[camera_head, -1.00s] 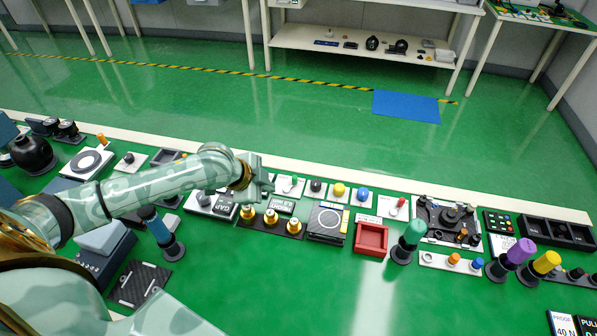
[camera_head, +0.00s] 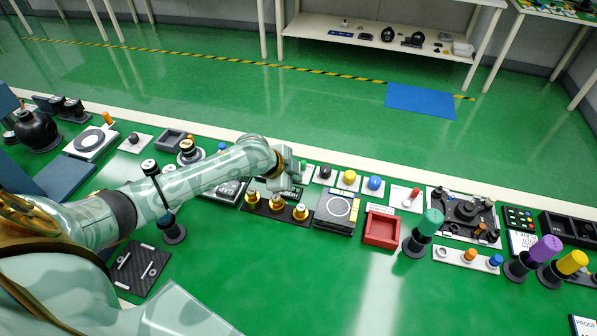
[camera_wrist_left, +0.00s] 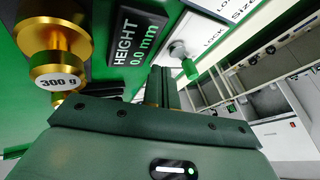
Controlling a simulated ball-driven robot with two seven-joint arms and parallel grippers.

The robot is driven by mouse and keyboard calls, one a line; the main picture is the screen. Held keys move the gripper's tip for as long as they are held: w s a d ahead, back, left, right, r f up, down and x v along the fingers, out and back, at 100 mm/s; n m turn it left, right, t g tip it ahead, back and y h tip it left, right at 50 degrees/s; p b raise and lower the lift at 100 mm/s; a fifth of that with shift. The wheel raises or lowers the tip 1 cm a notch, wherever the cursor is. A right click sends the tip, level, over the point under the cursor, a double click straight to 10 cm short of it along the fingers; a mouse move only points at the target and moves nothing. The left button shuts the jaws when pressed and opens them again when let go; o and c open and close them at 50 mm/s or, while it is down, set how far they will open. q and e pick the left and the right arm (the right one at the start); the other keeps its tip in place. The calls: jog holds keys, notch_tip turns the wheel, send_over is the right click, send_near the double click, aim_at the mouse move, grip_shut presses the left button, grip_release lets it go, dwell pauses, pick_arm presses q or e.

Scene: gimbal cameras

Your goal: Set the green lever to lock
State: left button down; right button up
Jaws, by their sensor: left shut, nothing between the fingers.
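The green lever (camera_head: 304,167) stands on a small pale plate in the back row, just beyond my left gripper and partly hidden by it. In the left wrist view the lever (camera_wrist_left: 190,69) shows a green tip on a grey pivot, with a white label plate (camera_wrist_left: 215,32) that carries the word LOCK beside it. My left gripper (camera_head: 297,176) is shut and empty. Its fingers (camera_wrist_left: 162,86) show in the left wrist view, close to the lever and left of its tip, with a gap between them. My right gripper is not in view.
Brass weights (camera_head: 276,204) stand in front of my left gripper, beside a HEIGHT display (camera_wrist_left: 137,37). Right of the lever are a black knob (camera_head: 325,173), a yellow knob (camera_head: 349,177) and a blue knob (camera_head: 375,183). A red tray (camera_head: 381,229) lies nearer. Green table in front is clear.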

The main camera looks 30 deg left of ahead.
aim_at(302, 167)
pick_arm(q)
jog(key=shift+w+a+r+b, duration=0.1)
jog(key=shift+w+a+b, duration=0.15)
jog(key=shift+w, duration=0.45)
jog(key=shift+w+a+r+b, duration=0.1)
jog(key=shift+w+a, duration=0.15)
jog(key=shift+w, duration=0.4)
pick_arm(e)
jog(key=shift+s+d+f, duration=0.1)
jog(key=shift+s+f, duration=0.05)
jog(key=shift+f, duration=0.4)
